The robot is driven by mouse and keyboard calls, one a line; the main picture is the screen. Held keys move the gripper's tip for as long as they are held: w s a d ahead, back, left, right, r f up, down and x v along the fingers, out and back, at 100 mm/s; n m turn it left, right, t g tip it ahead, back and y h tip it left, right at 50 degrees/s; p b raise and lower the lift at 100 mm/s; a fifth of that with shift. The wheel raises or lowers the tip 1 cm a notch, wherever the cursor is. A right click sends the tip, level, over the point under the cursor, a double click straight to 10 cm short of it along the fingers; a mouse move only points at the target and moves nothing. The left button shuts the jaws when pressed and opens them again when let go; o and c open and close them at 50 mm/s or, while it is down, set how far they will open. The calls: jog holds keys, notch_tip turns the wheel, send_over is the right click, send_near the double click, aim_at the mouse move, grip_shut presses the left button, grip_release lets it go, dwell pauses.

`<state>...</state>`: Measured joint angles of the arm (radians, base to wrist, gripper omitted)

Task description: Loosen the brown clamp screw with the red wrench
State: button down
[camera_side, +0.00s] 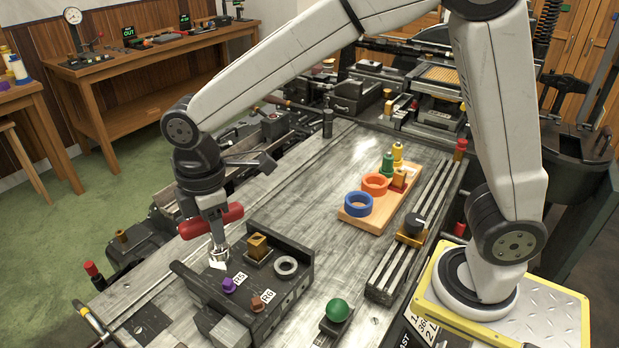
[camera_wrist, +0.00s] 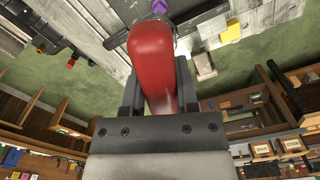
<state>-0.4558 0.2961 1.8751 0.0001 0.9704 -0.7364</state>
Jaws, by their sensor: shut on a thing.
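My gripper (camera_side: 212,203) is shut on the red wrench (camera_side: 232,214), gripping its thick red handle. In the wrist view, the red handle (camera_wrist: 152,62) lies between the two dark fingers of the gripper (camera_wrist: 158,95). The wrench's silver head (camera_side: 219,254) points down above the left part of a dark fixture block. The brown clamp screw (camera_side: 257,305) stands on that block beside the label R6, apart from the wrench. A purple screw (camera_side: 228,285) beside the label R5 is closer to the wrench head; it also shows in the wrist view (camera_wrist: 159,7).
The dark fixture block (camera_side: 296,252) also carries a brass square piece (camera_side: 258,246) and a grey ring (camera_side: 286,266). A green ball knob (camera_side: 337,310) stands to its right. A wooden board (camera_side: 378,219) with coloured rings lies behind. The grey table between is clear.

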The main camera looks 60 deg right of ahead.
jog(key=s+n, duration=0.7)
jog(key=shift+r, duration=0.2)
jog(key=shift+f, duration=0.2)
dwell(0.4)
jog(key=shift+f, duration=2.05)
jog(key=shift+f, duration=1.4)
dwell(0.3)
dwell(0.3)
jog(key=m, duration=1)
